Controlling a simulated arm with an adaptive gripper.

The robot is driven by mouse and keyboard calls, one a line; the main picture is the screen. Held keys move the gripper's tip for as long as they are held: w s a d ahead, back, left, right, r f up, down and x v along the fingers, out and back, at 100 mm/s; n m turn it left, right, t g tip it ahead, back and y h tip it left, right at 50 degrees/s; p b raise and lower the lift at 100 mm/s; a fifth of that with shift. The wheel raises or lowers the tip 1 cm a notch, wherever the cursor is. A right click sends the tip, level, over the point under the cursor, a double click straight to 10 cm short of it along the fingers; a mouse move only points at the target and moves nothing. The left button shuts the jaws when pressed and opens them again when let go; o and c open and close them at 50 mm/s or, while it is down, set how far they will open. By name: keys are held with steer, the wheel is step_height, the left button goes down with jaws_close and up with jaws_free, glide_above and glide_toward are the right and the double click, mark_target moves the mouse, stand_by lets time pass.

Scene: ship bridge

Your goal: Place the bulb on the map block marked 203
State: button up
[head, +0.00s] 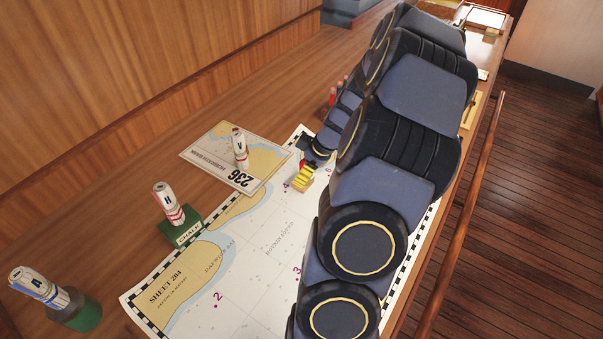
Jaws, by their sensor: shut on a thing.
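My gripper (313,158) is small in the head view, at the far end of my arm, low over the upper part of the large sea chart (255,250). A small yellow thing with some red (303,178) shows at its fingertips. The gripper is shut on it, but the fingers are mostly hidden by the arm. I cannot tell whether this thing is the bulb. No block marked 203 can be made out. The chart reads SHEET 204, and a smaller map card (225,172) at its upper left reads 236.
A white roll marked V (240,150) stands on the 236 card. Another marked H (168,203) stands on a green block labelled CHALK (187,232). My arm hides the chart's right side.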

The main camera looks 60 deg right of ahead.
steer(key=w+d+f, duration=0.2)
steer(key=d+f, duration=0.1)
steer(key=w+d+f, duration=0.2)
steer(key=d, duration=0.1)
steer(key=w+d+f, duration=0.3)
steer(key=shift+d+f, duration=0.25)
steer(key=shift+f, duration=0.1)
steer(key=shift+w+d+f, duration=0.1)
steer(key=shift+w+f, duration=0.05)
steer(key=shift+f, duration=0.75)
steer(key=shift+w+d+f, duration=0.1)
steer(key=shift+f, duration=0.75)
steer(key=shift+f, duration=0.1)
steer(key=o, duration=0.9)
